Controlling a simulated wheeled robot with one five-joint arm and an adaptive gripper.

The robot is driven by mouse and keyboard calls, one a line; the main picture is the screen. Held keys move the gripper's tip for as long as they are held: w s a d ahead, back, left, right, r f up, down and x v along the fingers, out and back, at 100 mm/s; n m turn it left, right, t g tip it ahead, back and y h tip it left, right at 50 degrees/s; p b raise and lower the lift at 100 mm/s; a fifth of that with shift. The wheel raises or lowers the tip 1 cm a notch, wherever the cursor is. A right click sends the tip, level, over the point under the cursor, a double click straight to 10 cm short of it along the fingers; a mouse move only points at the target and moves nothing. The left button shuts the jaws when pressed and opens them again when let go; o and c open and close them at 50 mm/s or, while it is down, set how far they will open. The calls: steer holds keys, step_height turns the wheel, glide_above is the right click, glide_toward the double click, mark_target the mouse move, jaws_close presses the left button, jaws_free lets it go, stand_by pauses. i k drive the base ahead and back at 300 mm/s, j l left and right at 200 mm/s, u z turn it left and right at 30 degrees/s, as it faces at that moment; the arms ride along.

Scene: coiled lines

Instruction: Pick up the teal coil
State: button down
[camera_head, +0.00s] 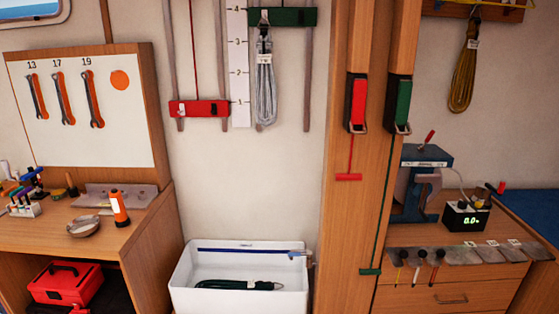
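A dark green-teal coil (238,286) lies flat inside a white tub (180,277) at the bottom centre. It is the only coil of about that colour in view. The tub's front wall and the picture's lower edge limit what shows of the inside. My gripper is not in view.
A grey coil (265,85) hangs from a green bar (290,16), and a yellow-brown coil (464,75) hangs at upper right. A wooden workbench (60,228) stands left of the tub. A wooden post (345,220) and drawer cabinet (450,298) stand right. Bare wall is above the tub.

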mark_target(250, 285)
steer(key=i+j, duration=1.35)
